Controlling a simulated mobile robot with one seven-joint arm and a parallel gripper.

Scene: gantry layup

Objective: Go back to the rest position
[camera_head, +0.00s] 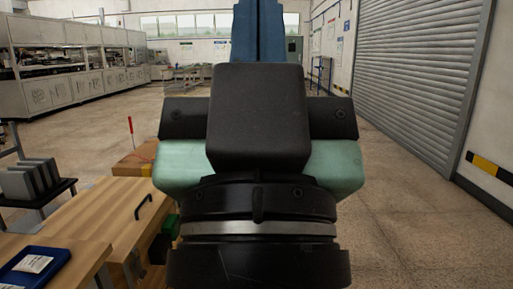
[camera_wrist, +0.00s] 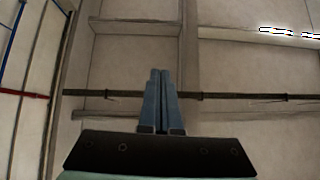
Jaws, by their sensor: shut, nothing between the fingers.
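My gripper (camera_wrist: 160,75) shows in the wrist view with its two blue-grey fingers together and nothing between them. The wrist view looks up at the ceiling, with pale panels, dark beams and a pipe behind the fingers. In the head view my arm stands upright in the middle. My arm hides much of the middle of the room. My gripper touches nothing in either view.
A wooden table (camera_head: 95,220) stands at lower left with a blue tray (camera_head: 62,256) in the corner. Grey plates (camera_head: 35,177) stand on a dark stand (camera_head: 58,190) beyond. Machine cabinets (camera_head: 60,95) line the left. A roller shutter (camera_head: 420,70) is at right. Floor at right is clear.

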